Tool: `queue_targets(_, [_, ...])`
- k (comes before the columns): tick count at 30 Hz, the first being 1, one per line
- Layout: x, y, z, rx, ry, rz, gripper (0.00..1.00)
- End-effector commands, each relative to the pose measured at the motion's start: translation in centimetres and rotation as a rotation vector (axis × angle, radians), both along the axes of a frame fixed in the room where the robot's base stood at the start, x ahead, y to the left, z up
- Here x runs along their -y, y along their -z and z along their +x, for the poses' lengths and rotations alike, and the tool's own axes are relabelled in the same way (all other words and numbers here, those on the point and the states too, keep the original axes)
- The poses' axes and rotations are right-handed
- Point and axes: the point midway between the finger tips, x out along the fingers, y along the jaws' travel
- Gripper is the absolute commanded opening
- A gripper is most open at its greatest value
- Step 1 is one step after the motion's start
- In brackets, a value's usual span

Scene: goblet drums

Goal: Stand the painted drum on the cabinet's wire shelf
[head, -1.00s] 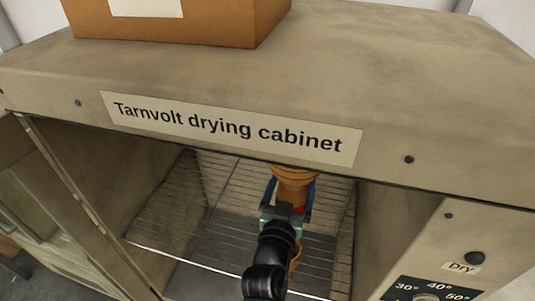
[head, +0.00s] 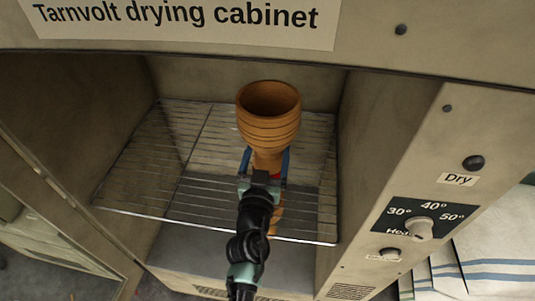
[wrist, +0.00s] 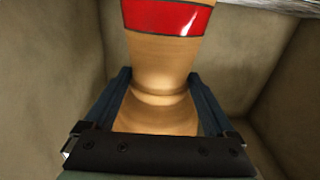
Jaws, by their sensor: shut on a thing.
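The painted drum (head: 268,128) is an orange-brown goblet shape with dark rings around its bowl and a red band. In the head view it is upright inside the cabinet, its hollow mouth facing up. My gripper (head: 265,164) is shut on its narrow part, with one blue finger on each side. The wrist view shows the drum's waist (wrist: 160,98) between the fingers (wrist: 158,82). The wire shelf (head: 150,180) spans the cabinet behind and around the drum. My arm partly hides the drum's lower end, so I cannot tell whether it touches the shelf.
The drying cabinet (head: 395,120) has an open front, a top edge above the drum and side walls around the shelf. The shelf's left part is bare. A control panel (head: 425,218) with knobs is on the right. Striped cloth (head: 500,260) lies at the lower right.

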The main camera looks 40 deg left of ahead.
Motion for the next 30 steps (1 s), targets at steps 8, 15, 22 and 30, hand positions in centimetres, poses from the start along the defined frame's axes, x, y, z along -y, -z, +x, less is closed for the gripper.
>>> queue_targets(8, [-0.1, 0.0, 0.1, 0.007, -0.002, 0.004, 0.0])
queue_targets(15, [0.0, 0.2, 0.0, 0.001, 0.0, 0.0, 1.0])
queue_targets(22, [0.0, -0.4, 0.0, 0.001, 0.0, 0.0, 1.0])
queue_targets(30, [2.0, 0.1, -4.1, -0.002, 0.0, -0.001, 1.0])
